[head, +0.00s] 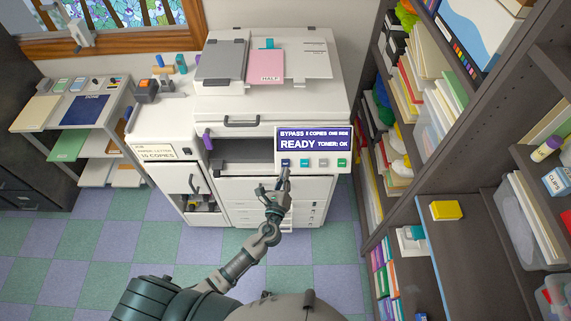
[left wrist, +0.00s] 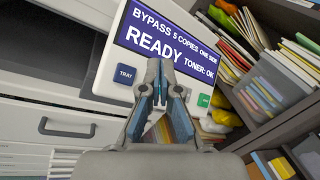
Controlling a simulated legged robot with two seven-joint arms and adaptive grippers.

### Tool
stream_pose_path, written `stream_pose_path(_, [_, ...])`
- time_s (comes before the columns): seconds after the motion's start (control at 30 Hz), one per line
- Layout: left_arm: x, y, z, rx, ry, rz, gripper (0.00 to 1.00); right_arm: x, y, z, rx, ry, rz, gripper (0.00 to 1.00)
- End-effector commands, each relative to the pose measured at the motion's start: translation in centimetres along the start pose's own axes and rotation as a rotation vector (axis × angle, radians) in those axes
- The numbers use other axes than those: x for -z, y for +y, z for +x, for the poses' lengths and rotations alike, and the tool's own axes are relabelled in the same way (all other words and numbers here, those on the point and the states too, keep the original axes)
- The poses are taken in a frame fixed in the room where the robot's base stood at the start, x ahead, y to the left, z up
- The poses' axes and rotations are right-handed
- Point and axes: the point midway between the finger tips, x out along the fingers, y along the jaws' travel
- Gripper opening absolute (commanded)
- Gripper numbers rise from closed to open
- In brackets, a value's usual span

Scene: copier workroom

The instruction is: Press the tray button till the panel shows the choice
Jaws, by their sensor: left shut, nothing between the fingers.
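The copier's display panel (head: 311,138) is blue and reads "BYPASS 5 COPIES ONE SIDE", "READY" and "TONER: OK"; the same text shows on the panel in the left wrist view (left wrist: 165,45). The tray button (left wrist: 125,75) is dark blue, labelled "TRAY", left of my fingers in the wrist view. In the head view the tray button (head: 285,163) is leftmost in the row. My left gripper (head: 286,174) is shut and empty, its tips just below that button; contact cannot be told. In the wrist view my fingers (left wrist: 161,68) hide part of the button row.
A green button (left wrist: 204,100) is at the row's right end. A card (head: 166,152) left of the copier reads "10 COPIES". A pink sheet (head: 267,66) lies on the copier's top. A full shelf unit (head: 388,205) stands close on the right. The tiled floor (head: 75,265) is clear at left.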

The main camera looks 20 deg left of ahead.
Motion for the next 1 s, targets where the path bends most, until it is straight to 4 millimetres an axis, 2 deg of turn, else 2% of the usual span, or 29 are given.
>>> stream_pose_path(0.3, [2.6,2.4,3.0,0.001,-0.001,0.001,0.00,-0.3,-0.1,3.4,0.000,-0.001,0.000,0.44])
stream_pose_path(0.5, [3.7,3.5,4.6,0.001,-0.001,0.001,0.00,-0.5,-0.1,4.8,0.001,-0.001,0.000,0.44])
stream_pose_path(0.7, [4.0,4.0,5.4,0.001,-0.001,-0.001,0.00,-0.6,-0.2,5.4,0.001,-0.002,0.000,0.44])
stream_pose_path(1.0, [4.0,4.0,5.5,0.001,-0.001,-0.001,0.00,-0.6,-0.2,5.4,0.001,-0.001,0.001,0.44])
